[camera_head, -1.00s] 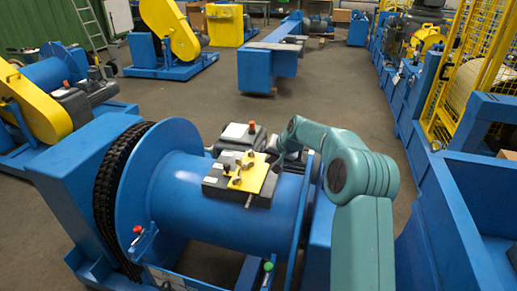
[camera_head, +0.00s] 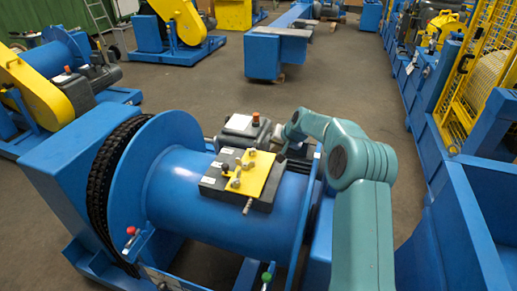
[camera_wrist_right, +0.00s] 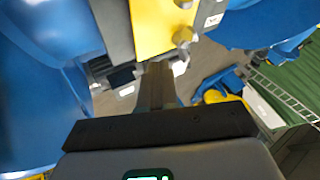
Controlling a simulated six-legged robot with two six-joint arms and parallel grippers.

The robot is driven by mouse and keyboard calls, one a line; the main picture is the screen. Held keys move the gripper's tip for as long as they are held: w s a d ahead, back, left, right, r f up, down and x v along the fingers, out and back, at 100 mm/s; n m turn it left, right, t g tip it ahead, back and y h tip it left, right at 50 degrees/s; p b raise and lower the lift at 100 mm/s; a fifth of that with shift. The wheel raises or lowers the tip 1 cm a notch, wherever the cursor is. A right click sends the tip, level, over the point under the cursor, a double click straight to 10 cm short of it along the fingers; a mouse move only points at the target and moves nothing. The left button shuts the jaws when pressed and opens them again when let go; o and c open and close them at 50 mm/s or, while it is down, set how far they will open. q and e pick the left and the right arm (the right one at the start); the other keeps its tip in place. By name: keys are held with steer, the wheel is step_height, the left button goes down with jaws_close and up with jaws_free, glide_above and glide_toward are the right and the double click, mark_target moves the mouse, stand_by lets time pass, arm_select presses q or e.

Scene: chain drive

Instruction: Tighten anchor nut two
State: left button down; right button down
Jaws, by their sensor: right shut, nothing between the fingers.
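A grey block (camera_head: 208,184) with a yellow plate (camera_head: 262,177) sits on top of the blue drum (camera_head: 172,190). Small metal fittings (camera_head: 235,183) stand on the plate's left part; I cannot tell which is anchor nut two. A threaded metal rod (camera_head: 247,206) sticks out at the block's front edge. My right gripper (camera_head: 284,152) is just behind the plate's far right corner, apart from the fittings. In the right wrist view its fingers (camera_wrist_right: 157,82) are shut and empty, just below the edge of the yellow plate (camera_wrist_right: 152,25), with a metal fitting (camera_wrist_right: 183,37) beside. My left gripper is out of view.
A black chain (camera_head: 103,185) wraps the wheel at the drum's left. A grey motor (camera_head: 241,130) with an orange knob stands behind the drum. Red (camera_head: 131,231) and green (camera_head: 266,277) knobs stand in front. A yellow cage (camera_head: 470,95) is at right.

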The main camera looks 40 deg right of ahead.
mark_target(253, 155)
steer(key=p+x, duration=0.1)
steer(key=x, duration=0.5)
steer(key=w, duration=0.1)
steer(key=w+a+p, duration=0.1)
steer(key=w, duration=0.1)
steer(key=shift+a+f, duration=0.25)
steer(key=shift+w+a+p, duration=0.25)
steer(key=shift+w+p, duration=0.05)
steer(key=shift+w, duration=0.1)
